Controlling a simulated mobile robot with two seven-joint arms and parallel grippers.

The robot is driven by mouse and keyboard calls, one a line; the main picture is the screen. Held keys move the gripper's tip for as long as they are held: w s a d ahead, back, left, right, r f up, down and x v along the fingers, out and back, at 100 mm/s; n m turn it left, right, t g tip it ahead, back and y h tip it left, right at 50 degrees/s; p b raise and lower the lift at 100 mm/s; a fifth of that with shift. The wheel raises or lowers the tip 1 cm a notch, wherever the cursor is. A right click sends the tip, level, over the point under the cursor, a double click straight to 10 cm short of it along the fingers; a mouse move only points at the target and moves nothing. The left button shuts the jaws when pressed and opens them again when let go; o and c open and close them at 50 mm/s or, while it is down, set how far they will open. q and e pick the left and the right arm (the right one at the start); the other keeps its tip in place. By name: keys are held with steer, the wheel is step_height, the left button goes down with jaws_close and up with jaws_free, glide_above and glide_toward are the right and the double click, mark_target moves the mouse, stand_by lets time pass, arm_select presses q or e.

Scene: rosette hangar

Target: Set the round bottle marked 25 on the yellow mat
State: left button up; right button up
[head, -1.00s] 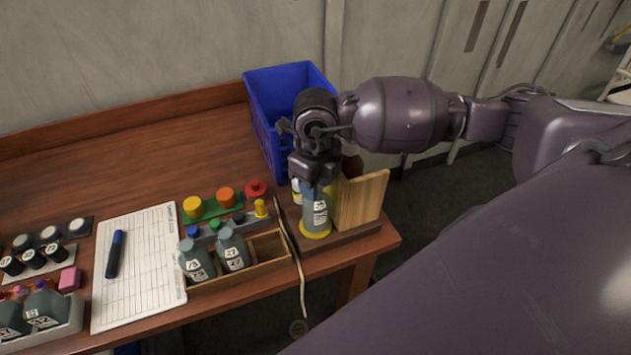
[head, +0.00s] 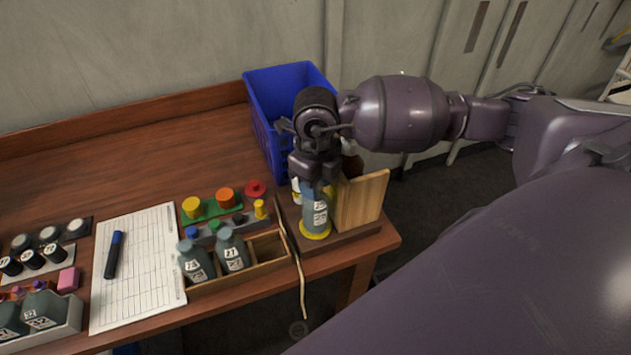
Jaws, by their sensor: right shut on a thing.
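A grey-green round bottle (head: 314,217) with a white label stands upright over the yellow mat (head: 316,236), at the table's right end. The label's number is too small to read surely. The yellow mat shows as a rim around the bottle's base; I cannot tell whether the base fully touches it. My right gripper (head: 317,186) points down from above and is shut on the bottle's top, hiding its cap. My left gripper is not in view.
A wooden board (head: 361,200) stands just right of the bottle. A blue crate (head: 262,130) is behind. A wooden box (head: 236,274) with bottles and an empty compartment is left. A cord (head: 298,255) hangs over the front edge. A clipboard sheet (head: 140,262) lies further left.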

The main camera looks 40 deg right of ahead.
steer(key=o, duration=0.7)
steer(key=shift+o, duration=0.9)
steer(key=shift+r, duration=0.1)
